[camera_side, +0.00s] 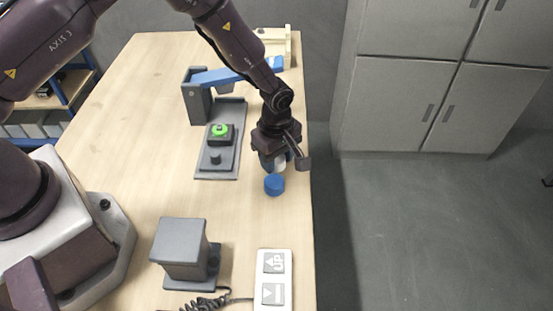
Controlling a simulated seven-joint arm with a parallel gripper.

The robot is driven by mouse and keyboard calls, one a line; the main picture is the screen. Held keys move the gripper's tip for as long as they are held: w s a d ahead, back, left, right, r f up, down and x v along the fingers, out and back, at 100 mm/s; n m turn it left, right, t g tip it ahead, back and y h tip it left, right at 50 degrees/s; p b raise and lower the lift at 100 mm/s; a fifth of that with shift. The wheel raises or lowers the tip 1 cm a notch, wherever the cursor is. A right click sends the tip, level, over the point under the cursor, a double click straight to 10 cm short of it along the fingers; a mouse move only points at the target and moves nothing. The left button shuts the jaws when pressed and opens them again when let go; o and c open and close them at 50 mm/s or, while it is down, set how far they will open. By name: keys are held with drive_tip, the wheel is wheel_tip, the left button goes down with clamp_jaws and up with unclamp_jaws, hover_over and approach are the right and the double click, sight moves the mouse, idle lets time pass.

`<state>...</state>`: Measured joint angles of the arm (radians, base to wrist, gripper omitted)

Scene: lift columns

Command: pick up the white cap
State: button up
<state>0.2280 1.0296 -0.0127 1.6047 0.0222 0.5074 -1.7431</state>
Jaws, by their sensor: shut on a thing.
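My gripper (280,157) is near the right edge of the table, pointing down. It is shut on a small white cap (280,164), which shows only partly below and between the fingers. A blue round piece (274,184) is just below the cap in the picture. I cannot tell whether the cap touches it or is held above it. The gripper body hides part of the cap.
A grey fixture (217,168) with a green button (219,130) and a blue lever arm (215,77) stands left of my gripper. A grey block (182,247) and a white up/down control box (273,281) are at the front. Grey cabinets (445,80) stand beyond the table (140,110).

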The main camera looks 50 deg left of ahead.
drive_tip(key=shift+r, duration=0.15)
drive_tip(key=shift+r, duration=0.25)
wheel_tip(320, 180, up, 2)
drive_tip(key=shift+r, duration=0.15)
drive_tip(key=s+a+r, duration=0.3)
drive_tip(key=s+r, duration=0.8)
drive_tip(key=s, duration=0.2)
drive_tip(key=shift+s+a+r, duration=0.15)
drive_tip(key=shift+s+r, duration=0.15)
drive_tip(key=shift+s, duration=0.05)
